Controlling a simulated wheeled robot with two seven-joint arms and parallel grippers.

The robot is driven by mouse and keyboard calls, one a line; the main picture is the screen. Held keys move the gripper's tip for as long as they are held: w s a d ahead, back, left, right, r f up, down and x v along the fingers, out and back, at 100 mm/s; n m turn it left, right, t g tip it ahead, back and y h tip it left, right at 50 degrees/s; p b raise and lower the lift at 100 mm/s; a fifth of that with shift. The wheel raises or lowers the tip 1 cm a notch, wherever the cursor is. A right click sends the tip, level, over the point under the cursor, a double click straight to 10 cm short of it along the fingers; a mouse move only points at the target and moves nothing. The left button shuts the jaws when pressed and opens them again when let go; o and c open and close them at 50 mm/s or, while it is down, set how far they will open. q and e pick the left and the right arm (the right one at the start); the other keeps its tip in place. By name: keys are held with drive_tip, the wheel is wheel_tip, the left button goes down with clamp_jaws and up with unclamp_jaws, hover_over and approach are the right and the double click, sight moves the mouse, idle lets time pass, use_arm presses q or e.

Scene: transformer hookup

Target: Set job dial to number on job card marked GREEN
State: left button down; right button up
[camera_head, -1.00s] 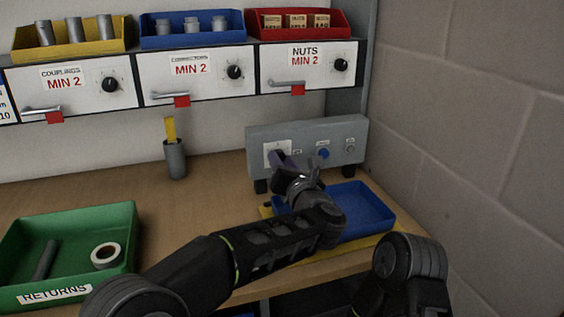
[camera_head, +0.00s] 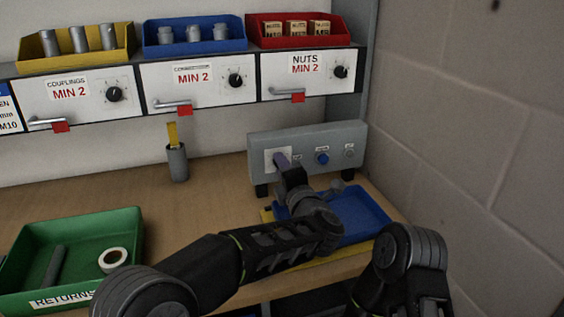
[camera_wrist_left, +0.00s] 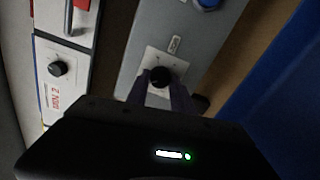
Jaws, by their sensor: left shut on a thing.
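The job dial (camera_wrist_left: 160,76) is a black round knob on a white plate (camera_head: 272,157) at the left of the grey control box (camera_head: 310,137). My left gripper (camera_head: 281,160) is at the dial, its fingers on either side of the knob in the left wrist view (camera_wrist_left: 160,88), shut on it. The dial's marks are too small to read and the knob is mostly hidden in the head view. A partly cut-off card (camera_head: 9,108) at the left edge shows "EN" and "M10"; I cannot tell its full text. My right gripper is not in view.
A blue button (camera_head: 322,158) and a grey knob (camera_head: 349,152) sit right of the dial. A blue tray (camera_head: 375,212) lies below the box. A green returns tray (camera_head: 130,225) is at left, a grey cup (camera_head: 177,163) behind. The wall (camera_head: 460,130) is close at right.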

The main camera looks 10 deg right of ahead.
use_arm(q)
drive_tip(key=shift+m+p, duration=2.2)
drive_tip(key=shift+m, duration=1.6)
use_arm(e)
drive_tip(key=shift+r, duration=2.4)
use_arm(q)
drive_tip(key=c, duration=1.1)
unclamp_jaws()
